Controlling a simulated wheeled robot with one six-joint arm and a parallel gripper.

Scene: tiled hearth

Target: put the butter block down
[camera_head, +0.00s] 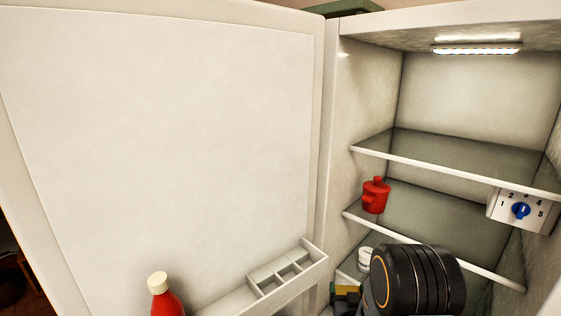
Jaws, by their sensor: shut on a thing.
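My gripper (352,303) is low in the view, at the left end of my black arm, and only a small part of it shows. It is shut on a small yellow and green block (345,290), which appears to be the butter block. The block is at the fridge opening, beside the lower shelf's left front. My arm and the bottom edge of the picture hide much of the gripper. I cannot tell whether the block touches the shelf.
The fridge door (170,150) stands open at left, with a divided bin (290,275) and a red bottle (165,298). A red pot (375,196) stands on the middle shelf and a white jar (364,258) lower. A dial box (521,209) is at right. The upper shelf (455,160) is clear.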

